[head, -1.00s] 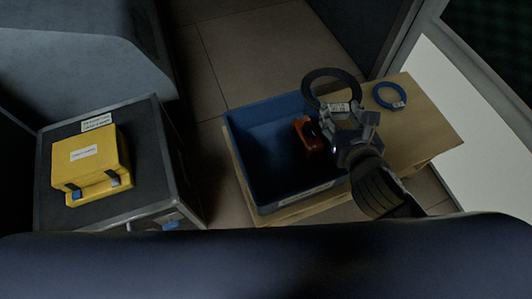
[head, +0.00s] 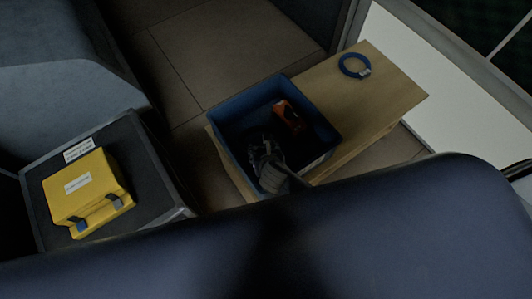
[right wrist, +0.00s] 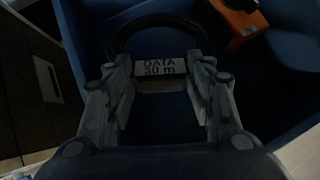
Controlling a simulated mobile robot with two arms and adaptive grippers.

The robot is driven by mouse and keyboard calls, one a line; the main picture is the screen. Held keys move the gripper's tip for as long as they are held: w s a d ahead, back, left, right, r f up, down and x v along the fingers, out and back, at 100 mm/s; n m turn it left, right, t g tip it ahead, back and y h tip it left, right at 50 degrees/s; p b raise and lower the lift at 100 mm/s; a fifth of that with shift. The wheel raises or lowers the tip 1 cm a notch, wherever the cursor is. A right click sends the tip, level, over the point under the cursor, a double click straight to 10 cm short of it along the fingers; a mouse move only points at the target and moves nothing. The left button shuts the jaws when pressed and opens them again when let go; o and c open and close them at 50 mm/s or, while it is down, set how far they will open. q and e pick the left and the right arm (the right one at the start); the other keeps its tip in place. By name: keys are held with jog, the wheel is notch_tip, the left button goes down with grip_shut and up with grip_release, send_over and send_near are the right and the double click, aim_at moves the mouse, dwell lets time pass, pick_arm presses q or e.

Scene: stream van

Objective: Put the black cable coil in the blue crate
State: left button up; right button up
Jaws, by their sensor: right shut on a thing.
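The blue crate (head: 243,108) stands on a wooden bench. My right gripper (head: 262,152) reaches down into its near left part. In the right wrist view, the gripper (right wrist: 162,75) is shut on the black cable coil (right wrist: 121,36) at its white label reading "DATA 10 m". The ring extends beyond the fingertips, with blue crate walls around it. In the head view the coil is dark and hard to make out. Whether it touches the crate floor I cannot tell. My left gripper is not in view.
An orange item (head: 288,117) lies in the crate's far part, beside the coil. A blue cable ring (head: 354,66) lies on the wooden bench (head: 385,95). A yellow case (head: 87,192) sits on a dark flight case (head: 140,160) at left.

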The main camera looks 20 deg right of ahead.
notch_tip(320, 180, down, 2)
jog(key=shift+w+f, duration=0.1)
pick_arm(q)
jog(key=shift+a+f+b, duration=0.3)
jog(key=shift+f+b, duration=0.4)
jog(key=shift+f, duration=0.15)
pick_arm(e)
notch_tip(320, 180, down, 4)
jog(key=shift+r, duration=0.2)
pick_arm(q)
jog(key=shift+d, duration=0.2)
pick_arm(e)
jog(key=shift+f, duration=0.1)
jog(key=o, duration=1.1)
